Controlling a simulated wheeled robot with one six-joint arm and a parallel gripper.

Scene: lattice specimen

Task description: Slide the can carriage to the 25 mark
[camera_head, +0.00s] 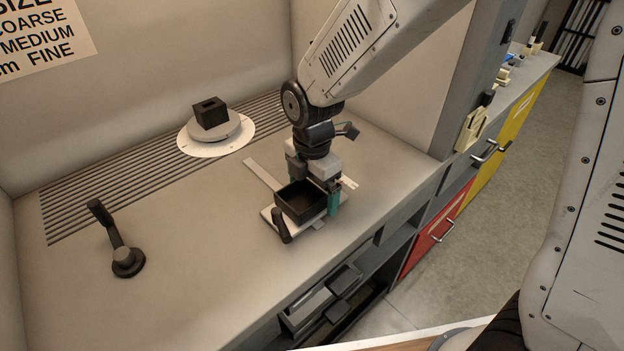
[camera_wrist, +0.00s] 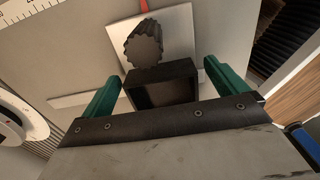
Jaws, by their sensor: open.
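The can carriage (camera_head: 267,214) is a pale plate bearing a dark open box (camera_head: 300,203) and a dark knob (camera_head: 281,226). It sits on a pale rail strip (camera_head: 262,174) on the bench. In the wrist view the knob (camera_wrist: 144,44) has a ribbed rim and the box (camera_wrist: 165,88) lies nearer me. My gripper (camera_head: 315,195) is over the box, with green fingers apart. In the wrist view my gripper (camera_wrist: 162,72) is open, one finger on each side of the box; contact cannot be told. A red mark (camera_wrist: 144,6) shows beyond the knob. The 25 mark is not readable.
A round white dial with a dark block (camera_head: 211,113) stands at the back on a slotted strip. A dark crank lever (camera_head: 126,262) is at the left. Open shelves lie below the bench's front edge. The bench between lever and carriage is clear.

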